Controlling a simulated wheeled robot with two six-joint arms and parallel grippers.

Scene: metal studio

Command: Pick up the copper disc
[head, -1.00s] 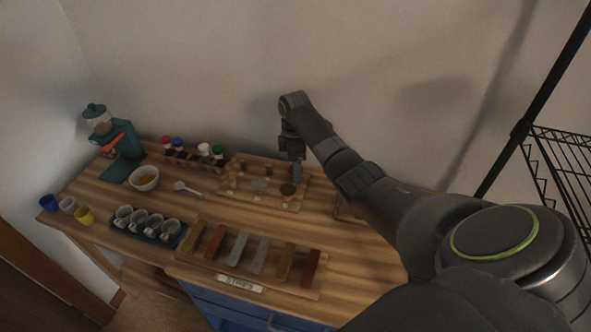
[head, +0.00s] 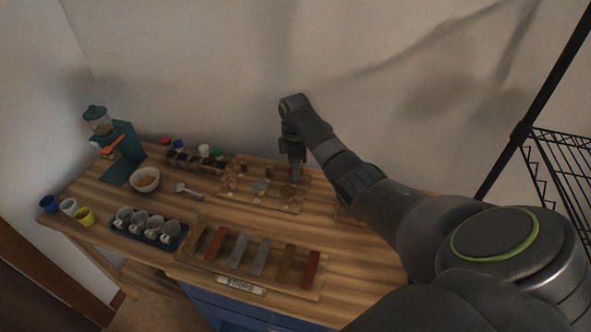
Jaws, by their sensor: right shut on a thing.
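My right gripper (head: 296,172) points down over the right part of a wooden disc board (head: 285,206) near the back of the table. It is shut on a small reddish thing, which I take to be the copper disc (head: 291,173); the fingers hide most of it. A silver disc (head: 260,186) and a dark yellowish disc (head: 288,191) lie on the board. I cannot tell whether the held disc is clear of the board. My left gripper is not in view.
A tray of coloured metal strips (head: 211,263) lies at the front. A rack of jars (head: 204,162), a white bowl (head: 145,180), a spoon (head: 187,190), a tray of mugs (head: 147,236) and a teal grinder (head: 118,148) stand to the left. The wall is close behind.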

